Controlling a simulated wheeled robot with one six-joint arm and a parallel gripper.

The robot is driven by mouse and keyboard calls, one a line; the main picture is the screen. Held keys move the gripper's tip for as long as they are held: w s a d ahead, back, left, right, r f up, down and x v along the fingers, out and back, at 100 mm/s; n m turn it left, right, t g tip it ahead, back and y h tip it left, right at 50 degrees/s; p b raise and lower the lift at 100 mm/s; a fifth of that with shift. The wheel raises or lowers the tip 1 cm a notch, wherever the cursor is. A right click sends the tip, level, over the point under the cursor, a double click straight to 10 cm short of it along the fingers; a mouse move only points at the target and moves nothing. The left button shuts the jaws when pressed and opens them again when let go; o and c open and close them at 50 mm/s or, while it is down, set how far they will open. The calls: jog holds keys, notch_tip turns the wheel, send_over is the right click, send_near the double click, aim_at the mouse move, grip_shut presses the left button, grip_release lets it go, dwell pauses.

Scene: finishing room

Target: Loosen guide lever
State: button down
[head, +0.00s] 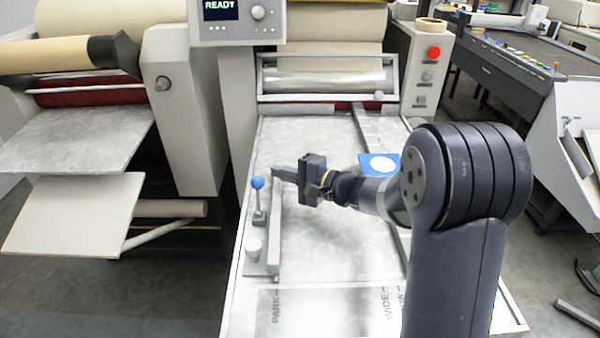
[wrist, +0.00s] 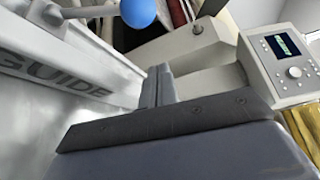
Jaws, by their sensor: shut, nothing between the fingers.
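The guide lever (head: 259,204) stands roughly upright on the left side of the machine's feed table, with a blue ball knob (head: 257,183) on top. It rises from a grey guide bar (head: 276,215). My gripper (head: 277,173) is shut and empty, its fingertips just right of the knob and apart from it in the head view. In the wrist view, the closed fingers (wrist: 158,86) point ahead, with the blue knob (wrist: 138,12) beyond them at the top and its metal stem running left. The guide bar (wrist: 50,75) shows "GUIDE" lettering at the left.
The metal feed table (head: 335,245) bears a plate marked PARK and WIDE (head: 325,312). A pale round knob (head: 254,247) sits on the guide's near end. A blue card with a white disc (head: 380,163) lies behind my arm. A control panel (head: 236,20) reads READY.

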aim_at(258, 196)
jog(key=shift+x, duration=1.15)
jog(key=shift+s+a+r+p, duration=0.15)
jog(key=shift+s+p, duration=0.1)
jog(key=shift+s, duration=0.45)
jog(key=shift+s+d+r+p, duration=0.1)
jog(key=shift+s+r+p, duration=0.1)
jog(key=shift+s, duration=0.5)
jog(key=shift+s+a+r+p, duration=0.1)
jog(key=shift+s+p, duration=0.15)
jog(key=shift+s, duration=0.4)
jog(key=shift+f+b, duration=0.15)
jog(key=shift+b, duration=0.4)
jog(key=shift+b, duration=0.35)
jog(key=shift+s+b, duration=0.1)
jog(key=shift+b, duration=0.3)
